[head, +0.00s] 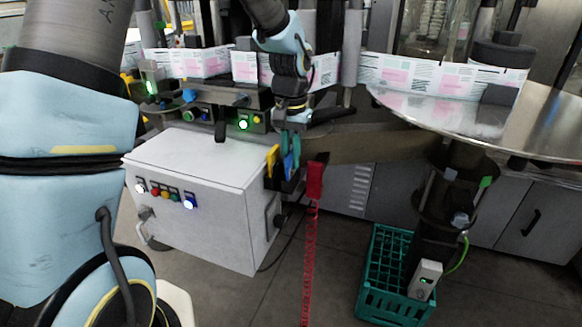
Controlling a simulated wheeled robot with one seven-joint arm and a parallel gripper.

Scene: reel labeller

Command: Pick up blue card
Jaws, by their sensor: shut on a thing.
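The blue card (290,162) stands upright at the right side of the white control cabinet, in or just above a dark holder. My gripper (291,136) points down over it and is shut on its upper part. Whether the card's lower edge is still inside the holder cannot be told. A yellow card (272,160) stands just left of the blue one, apart from my gripper.
The white cabinet (195,175) with lit buttons stands at left. A red piece (315,180) with a hanging red strip is close right of the card. A round metal table (455,115) and green crate (365,290) are at right.

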